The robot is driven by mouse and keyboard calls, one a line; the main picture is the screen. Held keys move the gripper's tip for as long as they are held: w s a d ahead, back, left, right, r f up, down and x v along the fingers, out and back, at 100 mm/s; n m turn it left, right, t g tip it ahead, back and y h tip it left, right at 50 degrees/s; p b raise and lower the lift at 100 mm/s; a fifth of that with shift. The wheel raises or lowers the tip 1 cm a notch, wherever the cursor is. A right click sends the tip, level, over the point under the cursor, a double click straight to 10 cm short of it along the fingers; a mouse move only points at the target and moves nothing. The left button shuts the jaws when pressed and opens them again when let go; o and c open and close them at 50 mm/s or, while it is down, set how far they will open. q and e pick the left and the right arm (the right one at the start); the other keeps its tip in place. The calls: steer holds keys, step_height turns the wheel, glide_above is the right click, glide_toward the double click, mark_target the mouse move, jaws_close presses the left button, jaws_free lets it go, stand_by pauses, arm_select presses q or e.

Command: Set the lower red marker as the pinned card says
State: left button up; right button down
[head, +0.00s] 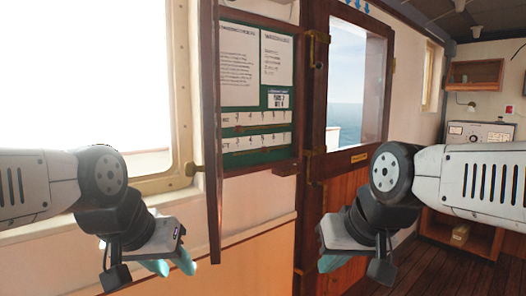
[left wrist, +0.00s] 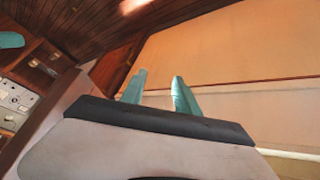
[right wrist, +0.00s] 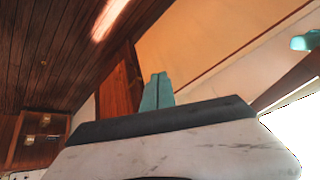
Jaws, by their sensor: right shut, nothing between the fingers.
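A green notice board (head: 228,158) hangs in a wooden frame between the window and the door. A small pinned card (head: 279,99) with bold print is on its right part; I cannot read it surely. Below it are two white numbered strips, an upper strip (head: 263,118) and a lower strip (head: 263,140). Reddish traces show along the strips, but the lower red marker is too small to place. My left gripper (head: 170,264) is open and empty, below and left of the board. My right gripper (head: 328,262) is shut and empty, below and right of it. Neither touches the board.
A wooden door (head: 350,208) with a window stands right of the board. An open wooden panel edge (head: 213,200) stands out at the board's left side. A grey instrument box (head: 480,132) and shelves are at the far right. The wall below the board is bare.

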steer(key=c, duration=2)
jaws_free()
steer(key=o, duration=0.4)
steer(key=shift+w+a+r, duration=0.1)
steer(key=shift+w+a, duration=0.1)
steer(key=shift+w, duration=0.05)
steer(key=shift+o, duration=1.1)
steer(key=w+a+r+m+y, duration=0.5)
steer(key=w+a+m, duration=0.3)
steer(key=w, duration=0.4)
steer(key=shift+w+r+g, duration=0.15)
steer(key=shift+g, duration=0.15)
steer(key=m+t+y, duration=0.3)
steer(key=m+t, duration=0.6)
steer(key=m, duration=1.2)
glide_toward(268, 151)
steer(key=x, duration=0.8)
steer(key=shift+w+d, duration=0.1)
